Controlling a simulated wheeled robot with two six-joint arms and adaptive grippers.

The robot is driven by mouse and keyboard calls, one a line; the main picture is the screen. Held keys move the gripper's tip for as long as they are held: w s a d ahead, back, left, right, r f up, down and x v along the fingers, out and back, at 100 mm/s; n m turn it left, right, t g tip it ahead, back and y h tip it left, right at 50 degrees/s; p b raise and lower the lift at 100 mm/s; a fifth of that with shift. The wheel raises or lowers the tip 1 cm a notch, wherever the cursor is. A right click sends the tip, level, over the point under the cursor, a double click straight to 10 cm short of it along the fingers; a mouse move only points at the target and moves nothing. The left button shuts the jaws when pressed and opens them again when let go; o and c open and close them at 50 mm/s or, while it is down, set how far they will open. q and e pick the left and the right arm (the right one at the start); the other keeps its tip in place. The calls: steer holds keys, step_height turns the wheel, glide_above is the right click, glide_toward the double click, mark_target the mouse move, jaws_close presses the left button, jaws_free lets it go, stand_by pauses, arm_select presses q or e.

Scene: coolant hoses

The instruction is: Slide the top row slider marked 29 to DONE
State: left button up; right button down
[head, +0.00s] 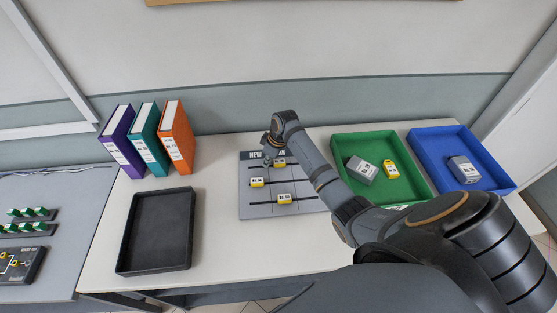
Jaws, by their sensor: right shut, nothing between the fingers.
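A grey slider board (249,208) lies on the white table with several dark horizontal tracks. On its top track a small slider (281,161) sits just right of my right gripper (267,160) and is partly hidden by it; its number is too small to read. A yellow slider (257,182) is at the left of the middle track, and another yellow slider (284,198) is on the lower track. My right gripper is shut and empty, low over the top track, close to the top slider; whether they touch I cannot tell. The board's header and right side are partly covered by my arm. My left gripper is out of view.
A black tray (126,262) lies left of the board. Purple, teal and orange binders (176,138) stand behind it. A green bin (405,187) and a blue bin (497,175) holding objects are at the right. Table between tray and board is clear.

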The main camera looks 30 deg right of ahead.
mark_target(283, 161)
steer(key=shift+d, duration=0.2)
steer(key=shift+s+d+p, duration=0.5)
steer(key=shift+d, duration=0.55)
steer(key=shift+s+d+p, duration=0.55)
steer(key=shift+d, duration=0.45)
steer(key=shift+s+d+p, duration=0.5)
steer(key=shift+d, duration=0.55)
steer(key=shift+a, duration=0.15)
steer(key=shift+w+a, duration=0.3)
steer(key=shift+a, duration=0.25)
step_height(283, 161, up, 3)
steer(key=p, duration=0.3)
steer(key=shift+r, duration=0.4)
steer(key=shift+r+p, duration=0.3)
steer(key=shift+r, duration=1.85)
